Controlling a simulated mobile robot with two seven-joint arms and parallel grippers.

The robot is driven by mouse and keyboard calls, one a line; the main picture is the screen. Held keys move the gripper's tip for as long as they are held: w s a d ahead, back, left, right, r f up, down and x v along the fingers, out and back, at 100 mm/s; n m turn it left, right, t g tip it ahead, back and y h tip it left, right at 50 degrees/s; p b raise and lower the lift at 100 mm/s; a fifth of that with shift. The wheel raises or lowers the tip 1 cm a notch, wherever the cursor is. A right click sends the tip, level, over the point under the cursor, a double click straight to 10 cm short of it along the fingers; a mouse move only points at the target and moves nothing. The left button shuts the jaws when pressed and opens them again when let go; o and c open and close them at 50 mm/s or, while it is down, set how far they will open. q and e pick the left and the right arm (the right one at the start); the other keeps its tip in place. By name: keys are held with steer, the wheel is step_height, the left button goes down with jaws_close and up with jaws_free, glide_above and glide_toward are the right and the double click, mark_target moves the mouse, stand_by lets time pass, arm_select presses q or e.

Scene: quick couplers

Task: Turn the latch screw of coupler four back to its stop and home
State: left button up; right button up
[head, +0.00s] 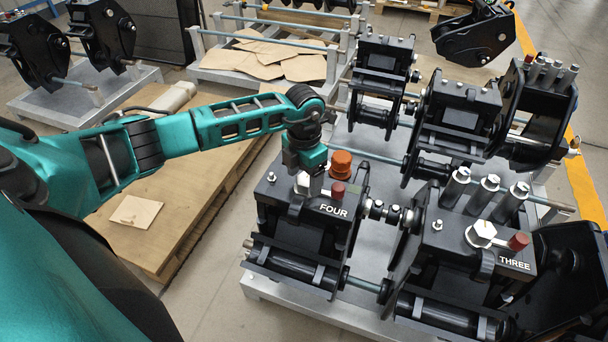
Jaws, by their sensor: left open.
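Coupler four (333,211) is a black block marked FOUR, standing upright on a grey metal rack in the middle of the head view. A bright hex screw head (302,184) stands on its top, left of a small red cap (338,190). An orange knob (341,163) is behind the red cap. My left gripper (309,178) points down right over the hex head. It is open, and its fingers partly hide the head; whether they touch it I cannot tell. My right gripper is out of view.
Coupler three (511,264), with its own hex head (481,234) and red cap (518,241), stands at right. More black couplers stand behind on the rack (377,218). A wooden pallet (190,215) lies left, under my left arm.

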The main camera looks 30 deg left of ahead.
mark_target(305, 180)
arm_select(q)
steer(key=shift+c, duration=0.2)
steer(key=c, duration=1)
steer(key=shift+d+n+p, duration=0.1)
steer(key=shift+n+p, duration=0.45)
steer(key=shift+n, duration=1.35)
steer(key=o, duration=1)
steer(key=shift+o, duration=0.2)
step_height(305, 180, up, 13)
